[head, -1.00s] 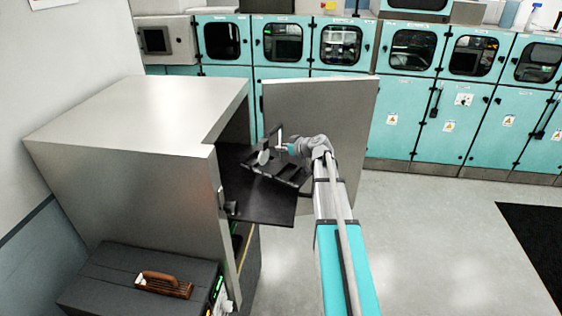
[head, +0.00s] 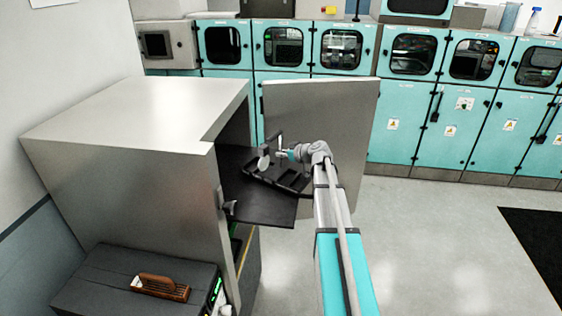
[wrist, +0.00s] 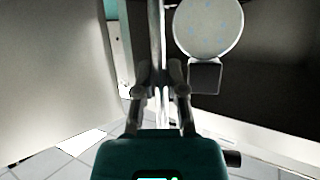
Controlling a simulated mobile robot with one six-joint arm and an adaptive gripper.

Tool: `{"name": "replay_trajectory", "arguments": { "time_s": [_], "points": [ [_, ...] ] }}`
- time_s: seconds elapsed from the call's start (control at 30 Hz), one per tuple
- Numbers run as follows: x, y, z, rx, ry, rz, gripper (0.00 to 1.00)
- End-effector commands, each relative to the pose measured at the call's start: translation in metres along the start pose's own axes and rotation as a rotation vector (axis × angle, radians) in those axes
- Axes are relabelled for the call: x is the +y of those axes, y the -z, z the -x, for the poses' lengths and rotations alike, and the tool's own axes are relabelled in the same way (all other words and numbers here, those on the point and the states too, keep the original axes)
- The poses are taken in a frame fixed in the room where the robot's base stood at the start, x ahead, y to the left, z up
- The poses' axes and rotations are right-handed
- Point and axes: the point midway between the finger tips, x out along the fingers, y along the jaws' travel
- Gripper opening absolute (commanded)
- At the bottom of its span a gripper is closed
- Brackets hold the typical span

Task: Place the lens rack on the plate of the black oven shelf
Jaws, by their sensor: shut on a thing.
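The lens rack (head: 283,182) is a dark frame with an upright post and a pale round lens. It is over the black oven shelf plate (head: 262,208), which sticks out of the open oven. I cannot tell whether the rack's base touches the plate. My gripper (head: 284,153) is shut on the rack's upright post, reaching in from the right. In the wrist view my gripper (wrist: 162,78) has its two fingers on either side of the thin post, and the lens (wrist: 208,28) stands on a small dark block to the right. The rack's base is hidden there.
The grey oven (head: 120,115) stands at left with its door (head: 330,115) swung open behind my gripper. Teal cabinets (head: 400,120) line the back.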

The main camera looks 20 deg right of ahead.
Motion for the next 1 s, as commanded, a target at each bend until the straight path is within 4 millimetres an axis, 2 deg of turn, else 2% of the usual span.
{"name": "replay_trajectory", "arguments": {
  "time_s": [0.13,0.67,0.7,0.87,0.9,1.0],
  "points": [
    [0.0004,-0.0097,-0.0039,0.001,0.000,-0.001,0.00],
    [0.0009,-0.0130,-0.0047,0.001,-0.001,-0.002,0.00],
    [0.0010,-0.0134,-0.0048,0.000,-0.001,-0.001,0.17],
    [0.0011,-0.0126,-0.0043,0.000,-0.001,-0.001,0.47],
    [0.0011,-0.0126,-0.0043,0.000,-0.001,-0.001,0.50],
    [0.0012,-0.0127,-0.0042,0.000,-0.002,-0.001,0.50]
  ]
}}
